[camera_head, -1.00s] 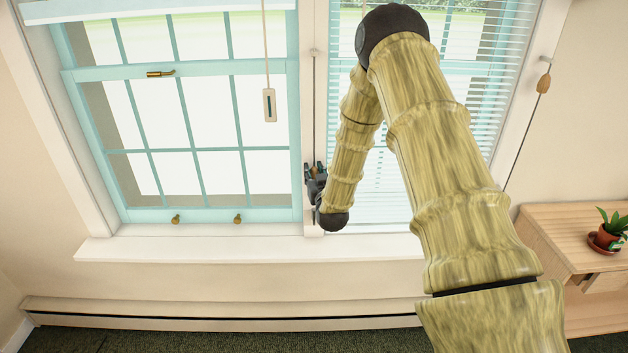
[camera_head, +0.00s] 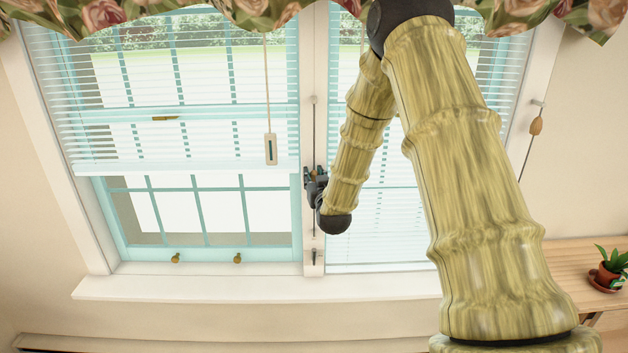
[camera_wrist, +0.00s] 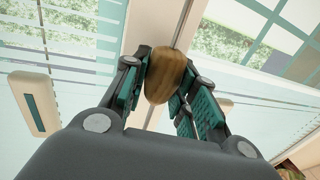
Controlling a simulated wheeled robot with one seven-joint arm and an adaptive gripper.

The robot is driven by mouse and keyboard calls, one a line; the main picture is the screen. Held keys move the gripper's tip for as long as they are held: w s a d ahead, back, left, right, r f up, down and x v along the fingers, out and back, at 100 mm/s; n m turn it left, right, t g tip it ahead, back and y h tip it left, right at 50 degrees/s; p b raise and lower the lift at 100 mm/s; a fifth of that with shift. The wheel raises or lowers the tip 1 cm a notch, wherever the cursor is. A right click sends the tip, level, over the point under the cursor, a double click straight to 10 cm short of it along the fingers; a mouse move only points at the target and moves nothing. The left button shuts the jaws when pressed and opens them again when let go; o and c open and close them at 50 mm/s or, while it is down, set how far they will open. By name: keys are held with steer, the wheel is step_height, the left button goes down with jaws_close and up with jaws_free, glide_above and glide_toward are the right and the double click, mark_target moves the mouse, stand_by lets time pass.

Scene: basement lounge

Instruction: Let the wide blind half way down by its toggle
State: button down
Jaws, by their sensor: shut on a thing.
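The wide white blind (camera_head: 170,90) hangs over the left window. Its bottom rail (camera_head: 190,166) lies below the brass sash lock (camera_head: 165,118), and the lower panes under it are bare. My gripper (camera_head: 315,183) is at the post between the two windows, beside the upright cord (camera_head: 314,130). In the wrist view my gripper (camera_wrist: 168,80) is shut on a brown wooden toggle (camera_wrist: 168,72), with the cord running through it. In the head view the toggle is hidden by the gripper.
A pale pendant (camera_head: 270,149) hangs on a cord before the left blind. The right blind (camera_head: 350,240) is down behind my arm. Another wooden toggle (camera_head: 536,123) hangs at far right. A potted plant (camera_head: 610,268) stands on a wooden cabinet (camera_head: 570,262). The sill (camera_head: 190,288) is clear.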

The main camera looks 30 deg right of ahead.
steer(key=c, duration=1.1)
jaws_free()
steer(key=v, duration=1.2)
